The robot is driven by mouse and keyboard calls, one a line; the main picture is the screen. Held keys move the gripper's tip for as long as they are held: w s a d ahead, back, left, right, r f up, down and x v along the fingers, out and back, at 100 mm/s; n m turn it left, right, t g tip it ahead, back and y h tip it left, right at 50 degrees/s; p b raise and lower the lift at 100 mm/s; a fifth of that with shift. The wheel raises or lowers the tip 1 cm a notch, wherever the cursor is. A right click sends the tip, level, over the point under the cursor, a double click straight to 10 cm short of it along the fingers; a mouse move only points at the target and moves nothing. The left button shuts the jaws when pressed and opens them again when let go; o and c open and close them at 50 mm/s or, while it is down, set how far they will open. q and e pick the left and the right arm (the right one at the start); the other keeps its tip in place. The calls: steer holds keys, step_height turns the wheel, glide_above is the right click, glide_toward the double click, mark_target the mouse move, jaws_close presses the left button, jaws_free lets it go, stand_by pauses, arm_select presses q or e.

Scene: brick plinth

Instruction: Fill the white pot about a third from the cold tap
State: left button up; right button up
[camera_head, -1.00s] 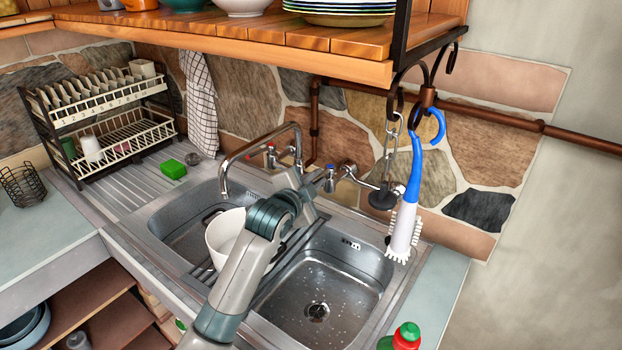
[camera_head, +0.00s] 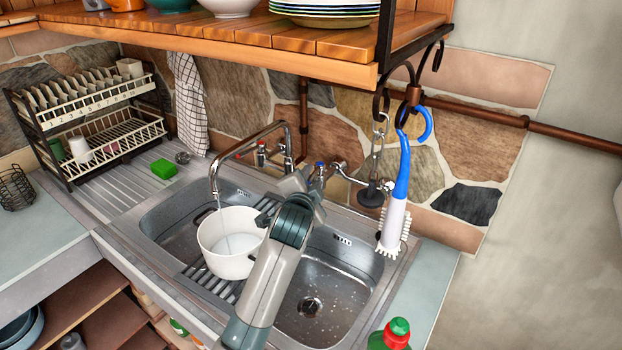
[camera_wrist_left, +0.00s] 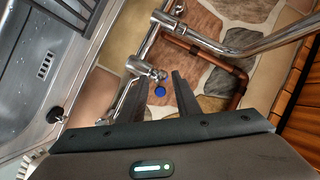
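The white pot (camera_head: 212,243) stands upright on the ribbed divider between the two sinks, under the spout (camera_head: 215,180). A thin stream falls from the spout into it, and pale water shows inside; its right side is partly behind my arm. The blue-marked cold tap (camera_head: 319,166) is on the wall to the right of the spout. My left gripper (camera_head: 302,180) is beside this tap, its fingers hard to make out there. In the left wrist view its two dark fingers (camera_wrist_left: 163,97) are apart, with the blue tap cap (camera_wrist_left: 160,91) between them in the picture. My right gripper is out of view.
The red-marked tap (camera_head: 262,150) is left of the blue one. A brush (camera_head: 396,210) and a plug on a chain hang at the right. A wooden shelf (camera_head: 300,45) overhangs the taps. A green sponge (camera_head: 164,169) and a dish rack (camera_head: 90,130) are at the left.

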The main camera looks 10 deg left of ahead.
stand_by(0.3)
arm_select(q)
steer(key=shift+b+v, duration=0.3)
steer(key=shift+v, duration=0.6)
steer(key=b+v, duration=0.3)
steer(key=v, duration=1.2)
steer(key=shift+s, duration=0.3)
stand_by(5.0)
